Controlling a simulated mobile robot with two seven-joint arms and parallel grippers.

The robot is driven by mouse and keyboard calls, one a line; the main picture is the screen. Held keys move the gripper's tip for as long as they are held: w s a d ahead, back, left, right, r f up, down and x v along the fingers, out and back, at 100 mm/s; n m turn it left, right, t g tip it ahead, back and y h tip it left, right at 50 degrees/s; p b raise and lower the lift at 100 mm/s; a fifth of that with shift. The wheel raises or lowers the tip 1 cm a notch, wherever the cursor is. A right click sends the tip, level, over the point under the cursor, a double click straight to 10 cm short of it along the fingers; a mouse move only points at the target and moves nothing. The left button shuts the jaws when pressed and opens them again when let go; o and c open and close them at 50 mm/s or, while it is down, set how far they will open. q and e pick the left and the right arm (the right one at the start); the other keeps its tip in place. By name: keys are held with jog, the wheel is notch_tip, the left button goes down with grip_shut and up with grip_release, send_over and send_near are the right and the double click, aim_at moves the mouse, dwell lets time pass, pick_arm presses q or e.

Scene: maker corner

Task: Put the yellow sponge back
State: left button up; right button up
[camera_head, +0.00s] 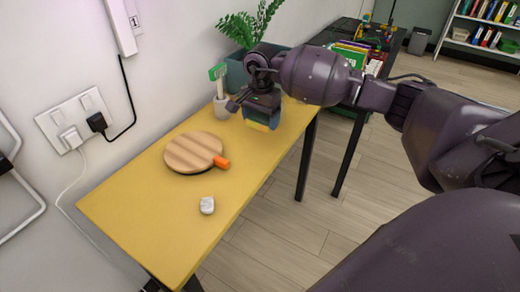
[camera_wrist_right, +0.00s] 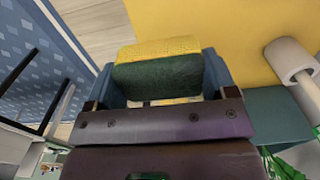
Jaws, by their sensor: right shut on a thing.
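The yellow sponge (camera_wrist_right: 158,70) with its dark green scouring side shows in the right wrist view, between the blue fingers of my right gripper (camera_wrist_right: 165,80). The gripper is shut on it. In the head view my right gripper (camera_head: 263,112) is at the far end of the yellow table (camera_head: 150,222), in front of the plant. Only a small yellow part of the sponge (camera_head: 257,126) shows there, low between the fingers. I cannot tell whether the sponge touches the table. My left gripper is out of view.
Close to the gripper's left stands a pale cup (camera_head: 224,106) with a green-headed brush (camera_head: 217,73). A plant (camera_head: 246,27) in a teal pot (camera_head: 236,77) is behind. A round wooden paddle (camera_head: 193,152) and a small white object (camera_head: 207,205) lie nearer. The table's near end is clear.

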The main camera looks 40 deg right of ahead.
send_over(261, 156)
notch_tip(261, 156, down, 7)
jog(key=shift+f+b, duration=0.1)
jog(key=shift+b, duration=0.2)
jog(key=shift+f, duration=2.25)
jog(key=shift+f+b, duration=0.15)
jog(key=shift+b, duration=0.15)
jog(key=o, duration=0.9)
jog(key=shift+w+r, duration=0.1)
jog(key=shift+r, duration=0.4)
notch_tip(261, 156, up, 11)
jog(key=shift+f+p, duration=0.15)
jog(key=shift+p, duration=0.4)
jog(key=shift+r, duration=0.35)
